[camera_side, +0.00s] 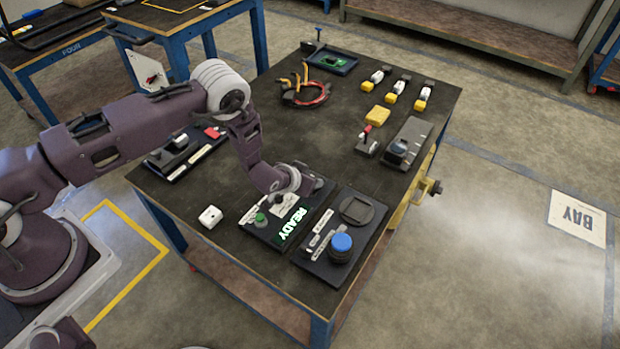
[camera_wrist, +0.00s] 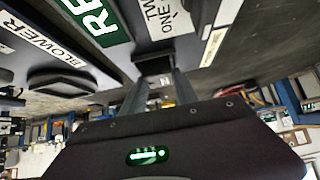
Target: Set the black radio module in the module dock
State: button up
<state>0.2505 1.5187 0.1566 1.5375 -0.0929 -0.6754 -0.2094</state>
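My gripper (camera_wrist: 157,84) points down at the dark panel with the lit green READY sign (camera_side: 290,222), near its far edge. In the wrist view its two fingers stand a little apart, with a small black block (camera_wrist: 154,64) at their tips. I cannot tell whether they grip it or whether it is part of the panel. The black radio module cannot be picked out for sure. A black block (camera_side: 180,140) sits on a labelled dark panel at the left, and a dark piece with green (camera_side: 332,60) lies in a blue-edged tray at the back. No dock is labelled legibly.
A panel (camera_side: 318,262) with a blue-topped knob (camera_side: 341,243) and a square black part (camera_side: 357,210) lies right of the READY panel. A white block (camera_side: 210,216) stands left. A grey device (camera_side: 408,143), yellow-tipped pieces and pliers (camera_side: 303,88) lie farther back. The table's middle is clear.

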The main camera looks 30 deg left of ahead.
jog(key=o, duration=0.4)
jog(key=shift+s+r, duration=0.1)
jog(key=shift+r, duration=0.2)
jog(key=v, duration=1.1)
jog(key=shift+s+r, duration=0.25)
